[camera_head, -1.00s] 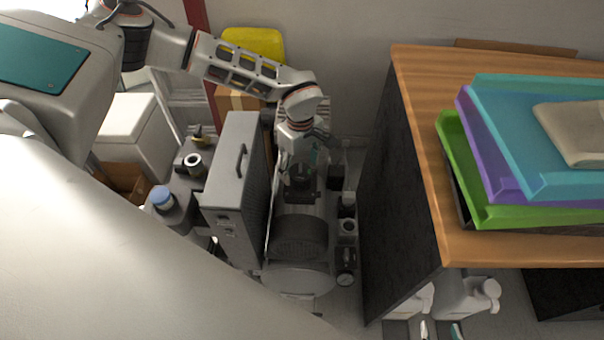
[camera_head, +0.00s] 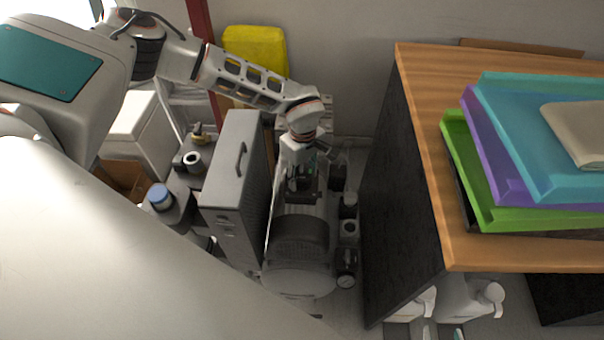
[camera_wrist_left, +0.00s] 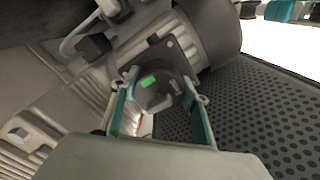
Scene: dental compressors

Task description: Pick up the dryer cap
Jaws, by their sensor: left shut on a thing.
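The dryer cap (camera_wrist_left: 157,92), a dark round piece with a small green mark, sits between the fingers of my left gripper in the left wrist view. My left gripper (camera_wrist_left: 161,98) has its two teal-lined fingers shut on the cap's sides. In the head view, my left gripper (camera_head: 302,178) reaches down over the compressor (camera_head: 300,240) beside the grey cabinet. The cap is hard to make out there. Whether the cap still touches the part under it cannot be told. My right gripper is not in view.
The grey cabinet (camera_head: 232,170) with a handle stands close left of the gripper. A wooden-topped desk (camera_head: 420,150) with stacked coloured trays (camera_head: 490,200) stands to the right. A perforated dark panel (camera_wrist_left: 270,115) lies close right in the wrist view. A wall is behind.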

